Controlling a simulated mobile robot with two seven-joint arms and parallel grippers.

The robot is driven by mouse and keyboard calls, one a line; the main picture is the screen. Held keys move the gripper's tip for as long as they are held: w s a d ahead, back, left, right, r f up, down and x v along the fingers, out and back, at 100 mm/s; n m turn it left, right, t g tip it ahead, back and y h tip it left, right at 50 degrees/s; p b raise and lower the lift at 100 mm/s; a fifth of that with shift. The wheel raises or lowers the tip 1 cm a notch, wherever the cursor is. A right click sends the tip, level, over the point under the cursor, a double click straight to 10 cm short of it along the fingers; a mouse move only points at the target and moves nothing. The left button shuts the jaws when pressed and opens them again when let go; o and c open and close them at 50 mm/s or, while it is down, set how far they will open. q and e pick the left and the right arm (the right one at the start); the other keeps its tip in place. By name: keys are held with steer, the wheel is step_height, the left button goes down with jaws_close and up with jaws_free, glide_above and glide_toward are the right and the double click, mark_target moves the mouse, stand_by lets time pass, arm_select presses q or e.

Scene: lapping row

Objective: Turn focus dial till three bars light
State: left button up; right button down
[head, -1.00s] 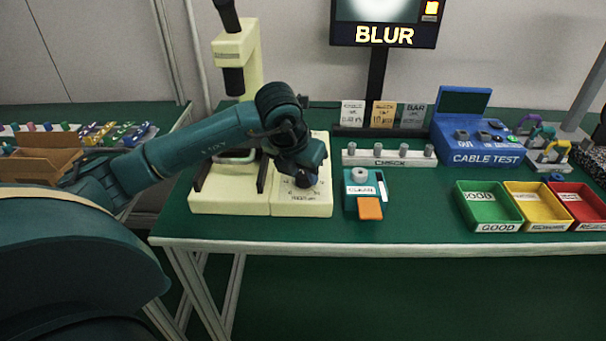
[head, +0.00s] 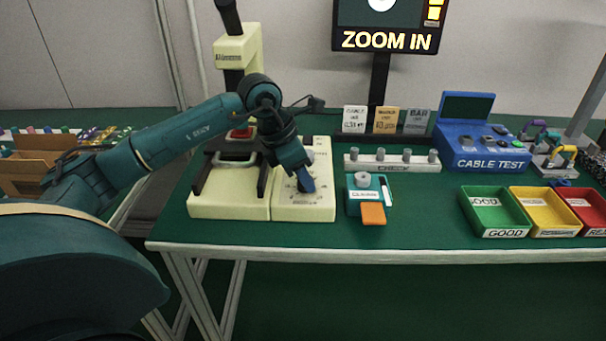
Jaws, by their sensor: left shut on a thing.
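The focus dial sits on the cream microscope base (head: 232,206), on its right-hand panel (head: 322,207) with printed marks around it. My left gripper (head: 306,187) points down at this panel and is shut on the dial, which the fingers mostly hide. The monitor (head: 385,40) above reads "ZOOM IN" and shows a bright round spot with a clear edge. At its right side, stacked yellow bars (head: 433,13) are lit; the picture's top edge cuts the stack, so I cannot tell the full count. My right gripper is not in view.
Right of the panel stand a teal cleaning box (head: 357,207) with an orange pad (head: 373,214), a check rack (head: 420,166) and a blue cable tester (head: 480,148). Green (head: 492,232), yellow and red trays lie farther right. The front table strip is clear.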

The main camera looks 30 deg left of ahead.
arm_select(q)
steer(key=shift+m, duration=0.3)
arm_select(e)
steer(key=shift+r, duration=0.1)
arm_select(q)
steer(key=o, duration=1)
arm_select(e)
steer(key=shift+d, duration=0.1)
arm_select(q)
steer(key=p+v, duration=0.1)
steer(key=v, duration=1.2)
steer(key=shift+a+r, duration=0.1)
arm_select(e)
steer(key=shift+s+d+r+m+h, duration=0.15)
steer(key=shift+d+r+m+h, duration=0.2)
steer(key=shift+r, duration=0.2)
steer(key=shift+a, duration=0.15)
